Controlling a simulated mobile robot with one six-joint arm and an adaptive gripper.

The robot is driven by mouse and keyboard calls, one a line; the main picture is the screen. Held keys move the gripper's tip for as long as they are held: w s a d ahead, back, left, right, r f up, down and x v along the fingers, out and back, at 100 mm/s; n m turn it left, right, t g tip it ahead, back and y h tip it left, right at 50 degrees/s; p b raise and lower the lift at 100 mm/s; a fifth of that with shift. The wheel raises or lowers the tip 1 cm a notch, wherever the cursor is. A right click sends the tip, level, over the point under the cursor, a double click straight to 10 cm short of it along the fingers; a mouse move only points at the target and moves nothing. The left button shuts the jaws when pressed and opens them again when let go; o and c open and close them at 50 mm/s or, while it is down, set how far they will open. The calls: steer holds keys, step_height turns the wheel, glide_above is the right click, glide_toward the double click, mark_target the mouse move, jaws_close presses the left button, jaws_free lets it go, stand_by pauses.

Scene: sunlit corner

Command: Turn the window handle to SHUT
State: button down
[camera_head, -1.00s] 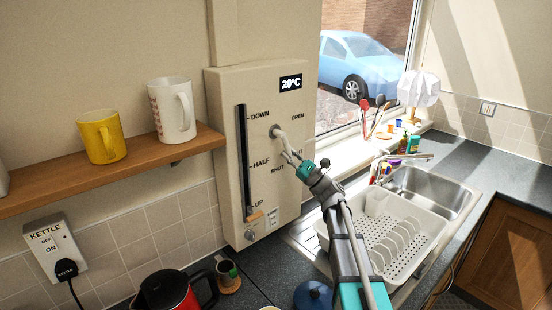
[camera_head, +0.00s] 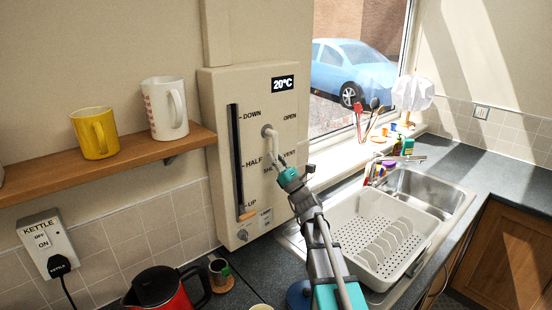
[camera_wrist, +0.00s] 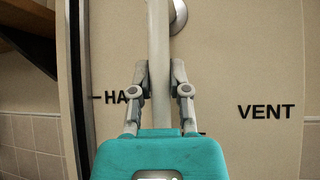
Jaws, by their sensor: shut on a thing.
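The window handle (camera_head: 272,141) is a pale lever on the beige panel (camera_head: 214,110). Its round pivot is at the top, and the lever slants steeply down, slightly right in the head view, toward the SHUT label, which is partly covered. OPEN and VENT show to its right. In the wrist view the handle (camera_wrist: 158,35) runs nearly upright between my grey fingers. My gripper (camera_head: 281,165), also in the wrist view (camera_wrist: 158,75), is shut on the lever's lower part. The lever's end is hidden behind my teal gripper body.
A vertical slider (camera_head: 237,165) marked DOWN, HALF and UP is left of the handle. A shelf (camera_head: 110,170) holds a yellow mug (camera_head: 94,134) and a white mug (camera_head: 163,108). Below are a red-and-black kettle (camera_head: 165,290), a dish rack (camera_head: 350,232) and a sink (camera_head: 425,190).

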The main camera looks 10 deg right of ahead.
stand_by(0.3)
steer(key=c, duration=0.6)
jaws_free()
steer(key=shift+a, duration=0.1)
steer(key=shift+s, duration=0.15)
